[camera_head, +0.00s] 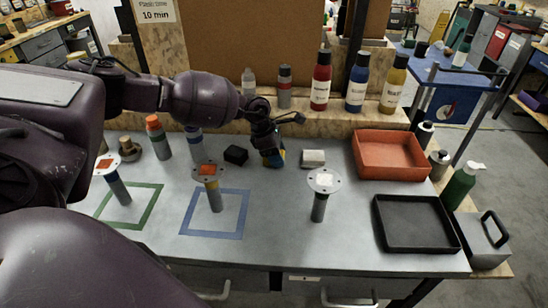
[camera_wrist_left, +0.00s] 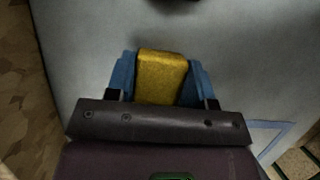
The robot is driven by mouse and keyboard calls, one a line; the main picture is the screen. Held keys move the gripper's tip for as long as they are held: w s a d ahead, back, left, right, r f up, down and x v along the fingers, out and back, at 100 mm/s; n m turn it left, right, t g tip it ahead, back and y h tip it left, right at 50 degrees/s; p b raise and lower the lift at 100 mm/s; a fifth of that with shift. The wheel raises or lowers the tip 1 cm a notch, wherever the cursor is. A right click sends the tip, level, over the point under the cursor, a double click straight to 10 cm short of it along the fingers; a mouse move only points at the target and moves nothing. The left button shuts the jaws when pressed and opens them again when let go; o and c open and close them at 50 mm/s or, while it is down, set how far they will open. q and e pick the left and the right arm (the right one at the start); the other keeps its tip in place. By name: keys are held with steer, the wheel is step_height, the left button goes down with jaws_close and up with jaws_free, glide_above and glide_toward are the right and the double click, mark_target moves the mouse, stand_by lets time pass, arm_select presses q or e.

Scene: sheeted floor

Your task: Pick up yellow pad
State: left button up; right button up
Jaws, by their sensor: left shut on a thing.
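The yellow pad (camera_wrist_left: 162,75) sits between the two blue fingers of my left gripper (camera_wrist_left: 161,80) in the left wrist view. The fingers touch it on both sides, so the gripper is shut on it. In the head view my left gripper (camera_head: 272,157) is at the back middle of the grey table (camera_head: 270,258). Only a sliver of yellow shows there beside the blue fingers. I cannot tell whether the pad touches the table. My right gripper is not in view.
A black block (camera_head: 236,155) lies just left of my left gripper and a white block (camera_head: 313,158) to its right. Stands with round tops (camera_head: 324,180) are in front. A red tray (camera_head: 389,155) and a black tray (camera_head: 415,224) are at right. Bottles (camera_head: 321,80) line the back ledge.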

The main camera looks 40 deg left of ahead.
arm_select(q)
steer(key=shift+r, duration=0.55)
step_height(320, 180, up, 19)
steer(key=p, duration=0.1)
